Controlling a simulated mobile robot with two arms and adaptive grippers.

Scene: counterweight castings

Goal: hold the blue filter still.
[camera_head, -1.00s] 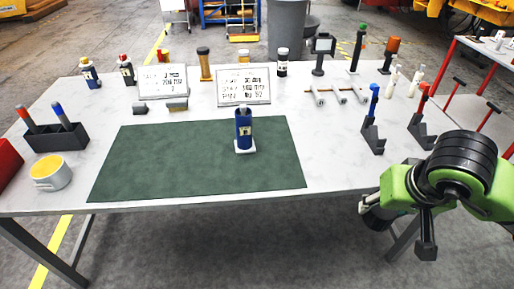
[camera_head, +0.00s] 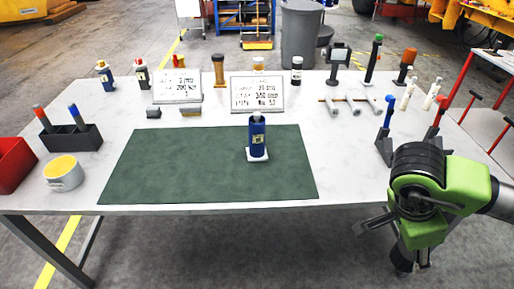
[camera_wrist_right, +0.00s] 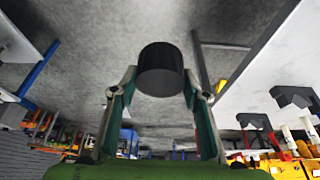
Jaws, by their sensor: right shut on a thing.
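The blue filter (camera_head: 257,136), a blue cylinder with a pale label, stands upright on a small white base (camera_head: 257,156) on the green mat (camera_head: 185,165). Neither gripper touches it. My right gripper (camera_wrist_right: 160,80) is shut on a black cylinder (camera_wrist_right: 160,66), held between its two fingers. In the head view my right gripper (camera_head: 402,248) hangs low off the table's front right, well away from the blue filter; the green wrist hides part of it. My left gripper is not in view.
The white table (camera_head: 345,180) has two sign plates (camera_head: 257,95) and several bottles at the back. A dark pen holder (camera_head: 70,138), a yellow-topped cup (camera_head: 63,175) and a red bin (camera_head: 12,163) stand left. Stands (camera_head: 384,145) with blue and red handles are near my right arm.

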